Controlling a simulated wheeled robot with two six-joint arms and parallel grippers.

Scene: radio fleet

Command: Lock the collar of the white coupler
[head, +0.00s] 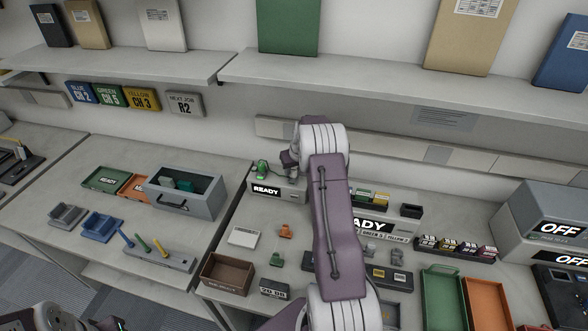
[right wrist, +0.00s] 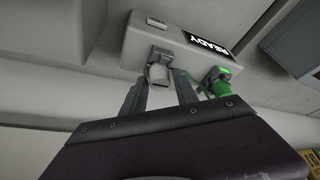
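The white coupler (right wrist: 159,74) is a short pale cylinder on the front of a grey box labelled READY (right wrist: 178,40). In the right wrist view my right gripper (right wrist: 160,88) has its fingers spread, one on each side of the coupler, with a narrow gap showing. I cannot tell how far the fingertips reach along it. In the head view the right gripper (head: 290,160) is over the right part of the READY box (head: 266,190) and hides the white coupler. Part of my left arm shows at the lower left edge; its fingers are not clear.
A green coupler (right wrist: 218,82) stands beside the white one, close to a finger; it also shows in the head view (head: 262,169). A grey open bin (head: 190,203) stands left of the box. A brown tray (head: 226,274) and small parts lie in front.

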